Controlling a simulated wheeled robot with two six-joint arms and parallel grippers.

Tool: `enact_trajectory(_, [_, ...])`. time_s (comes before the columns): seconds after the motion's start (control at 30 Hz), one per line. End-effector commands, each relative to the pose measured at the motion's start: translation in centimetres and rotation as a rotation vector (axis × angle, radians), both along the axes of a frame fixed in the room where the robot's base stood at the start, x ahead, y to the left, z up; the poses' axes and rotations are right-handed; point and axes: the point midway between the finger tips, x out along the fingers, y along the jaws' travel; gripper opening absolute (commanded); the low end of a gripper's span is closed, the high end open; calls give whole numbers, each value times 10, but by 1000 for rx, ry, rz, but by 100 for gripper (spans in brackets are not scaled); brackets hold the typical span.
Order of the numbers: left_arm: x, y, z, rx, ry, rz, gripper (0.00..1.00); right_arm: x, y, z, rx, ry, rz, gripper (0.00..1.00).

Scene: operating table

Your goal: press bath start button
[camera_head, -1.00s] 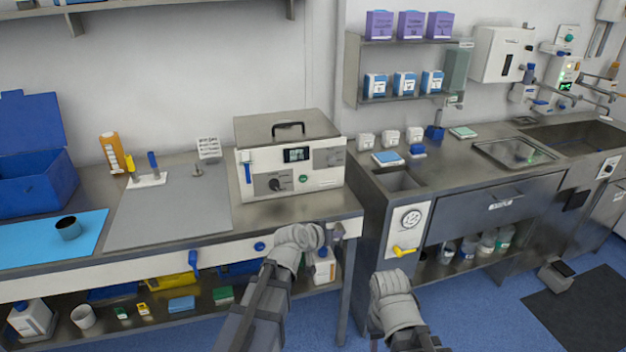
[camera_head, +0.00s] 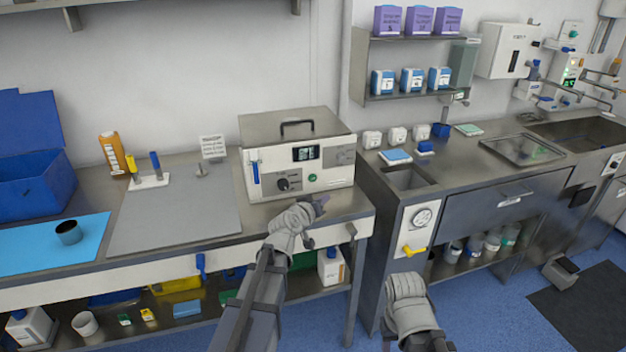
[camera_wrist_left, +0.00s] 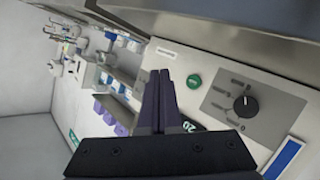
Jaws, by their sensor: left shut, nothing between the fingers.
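The bath (camera_head: 297,160) is a white-fronted box with a grey lid on the left counter, with a small display, a dark knob and a blue handle. Its green button (camera_head: 312,178) sits low on the front, right of the knob. In the left wrist view the green button (camera_wrist_left: 193,81) is just right of the fingertips. My left gripper (camera_head: 322,203) is shut and empty, in front of and below the bath's front panel, apart from the button. Its closed dark fingers (camera_wrist_left: 160,75) show in the wrist view. Of my right arm only the wrist and forearm show at the bottom; its fingers are hidden.
A grey mat (camera_head: 175,222) and a blue mat (camera_head: 30,245) lie on the counter left of the bath. A small sign (camera_head: 212,147) stands beside it. A gap separates the counters.

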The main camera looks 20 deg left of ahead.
Motion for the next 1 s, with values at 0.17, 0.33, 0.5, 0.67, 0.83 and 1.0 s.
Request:
enact_trajectory(0.17, [19,12,0,0,0,1,0,0,0,0,0,0,0,50])
enact_trajectory(0.33, [39,25,0,0,0,1,0,0,0,0,0,0,0,50])
enact_trajectory(0.5, [55,36,0,-1,1,1,0,0,0,0,0,0,0,50])
enact_trajectory(0.67, [65,43,0,0,1,0,0,0,0,0,0,0,0,50])
enact_trajectory(0.83, [70,47,0,0,1,0,0,0,0,0,0,0,0,50])
enact_trajectory(1.0, [70,47,0,0,1,0,0,0,0,0,0,0,0,50])
